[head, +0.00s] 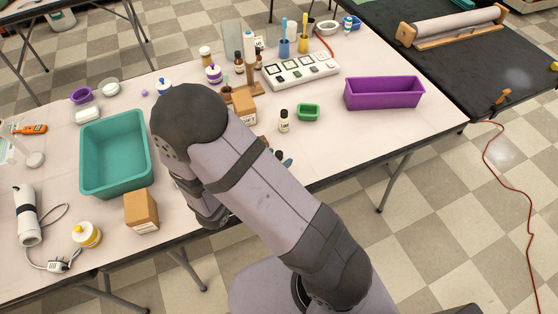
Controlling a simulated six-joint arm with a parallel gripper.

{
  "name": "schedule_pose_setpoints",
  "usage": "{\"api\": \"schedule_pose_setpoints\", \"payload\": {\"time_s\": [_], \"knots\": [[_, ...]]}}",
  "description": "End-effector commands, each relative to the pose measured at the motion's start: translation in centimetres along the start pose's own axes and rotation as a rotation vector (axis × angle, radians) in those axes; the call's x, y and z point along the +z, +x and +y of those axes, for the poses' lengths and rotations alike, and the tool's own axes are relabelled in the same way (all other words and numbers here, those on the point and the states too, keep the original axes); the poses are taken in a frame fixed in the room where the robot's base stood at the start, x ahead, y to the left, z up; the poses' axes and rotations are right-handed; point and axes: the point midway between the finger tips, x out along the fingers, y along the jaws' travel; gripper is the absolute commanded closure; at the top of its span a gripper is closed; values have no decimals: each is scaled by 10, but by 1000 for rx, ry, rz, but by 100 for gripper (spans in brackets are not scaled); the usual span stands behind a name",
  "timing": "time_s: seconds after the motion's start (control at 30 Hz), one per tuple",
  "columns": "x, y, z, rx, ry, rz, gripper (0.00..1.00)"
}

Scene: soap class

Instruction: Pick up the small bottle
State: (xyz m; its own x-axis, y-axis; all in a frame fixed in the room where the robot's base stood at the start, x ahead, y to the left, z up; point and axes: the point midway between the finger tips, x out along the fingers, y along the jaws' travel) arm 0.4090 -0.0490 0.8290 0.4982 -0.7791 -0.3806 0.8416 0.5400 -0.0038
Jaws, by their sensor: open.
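A small bottle (284,122) with a pale label and a dark cap stands upright on the pale table, just left of a green tray. Other small bottles stand further back, among them a dark one (239,63). My arm crosses the middle of the view and hides most of my gripper. What look like its dark fingertips (283,158) show past the arm's right edge, below the small bottle in the picture and apart from it. The gripper is open, and I see nothing between the tips.
The small green tray (308,112) stands close beside the bottle. A wooden block (243,105) is to its left, a purple bin (384,93) to its right, and a white panel of squares (301,69) behind. A teal bin (115,152) stands at left. The table's front right is clear.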

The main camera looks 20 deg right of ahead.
Motion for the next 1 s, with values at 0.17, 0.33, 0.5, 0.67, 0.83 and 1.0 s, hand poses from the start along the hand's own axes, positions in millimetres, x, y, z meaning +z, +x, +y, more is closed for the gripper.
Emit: {"api": "schedule_pose_setpoints", "payload": {"time_s": [0.17,0.33,0.5,0.67,0.83,1.0], "knots": [[0,14,-1,-5,2,1,60],[0,19,1,-1,4,2,60],[0,28,1,-5,4,2,60],[1,48,4,-7,5,2,60],[0,65,5,-5,4,2,60],[-1,71,6,-2,5,2,60]]}}
